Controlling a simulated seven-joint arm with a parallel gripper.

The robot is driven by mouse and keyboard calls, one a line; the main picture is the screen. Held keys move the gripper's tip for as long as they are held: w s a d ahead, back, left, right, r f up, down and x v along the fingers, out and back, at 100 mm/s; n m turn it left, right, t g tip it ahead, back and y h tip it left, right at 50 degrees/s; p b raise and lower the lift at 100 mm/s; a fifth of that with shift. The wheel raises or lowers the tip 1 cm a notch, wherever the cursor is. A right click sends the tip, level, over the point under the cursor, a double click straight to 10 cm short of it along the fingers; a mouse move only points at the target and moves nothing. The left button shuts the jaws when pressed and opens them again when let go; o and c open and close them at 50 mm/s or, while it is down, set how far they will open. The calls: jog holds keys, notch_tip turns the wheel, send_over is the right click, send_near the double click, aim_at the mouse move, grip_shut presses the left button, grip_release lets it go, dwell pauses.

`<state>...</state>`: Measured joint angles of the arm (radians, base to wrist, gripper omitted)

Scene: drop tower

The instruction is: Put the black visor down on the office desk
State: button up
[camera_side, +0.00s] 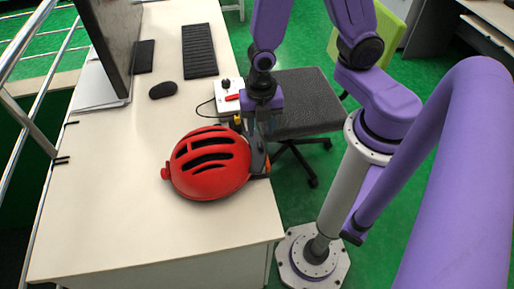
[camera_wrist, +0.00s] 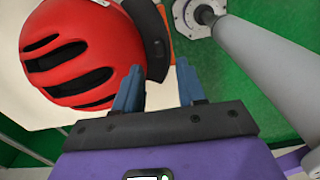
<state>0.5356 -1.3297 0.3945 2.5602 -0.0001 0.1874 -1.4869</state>
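A red helmet (camera_side: 208,165) with dark vent slots lies near the right edge of the office desk (camera_side: 110,215); it also shows in the wrist view (camera_wrist: 75,45). The black visor (camera_side: 257,153) is a dark curved piece against the helmet's right side; I cannot tell whether it is attached. In the wrist view the visor (camera_wrist: 151,38) runs along the helmet's edge, its near end lying between the fingertip lines. My gripper (camera_side: 263,128) is beside the helmet, pointing down. Its blue-grey fingers (camera_wrist: 158,76) stand apart, with no clear grip on the visor.
A white box with a red lever (camera_side: 228,97) stands behind the helmet, with a small yellow part (camera_side: 237,121) nearby. A mouse (camera_side: 163,90), keyboard (camera_side: 199,50) and monitor (camera_side: 112,35) are farther back. A chair (camera_side: 300,100) stands right of the desk. The front left desktop is clear.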

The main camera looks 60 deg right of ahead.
aim_at(261, 144)
jog(key=shift+d+f, duration=0.15)
jog(key=shift+f, duration=1.45)
jog(key=shift+d+f, duration=0.1)
jog(key=shift+f, duration=1.5)
grip_shut()
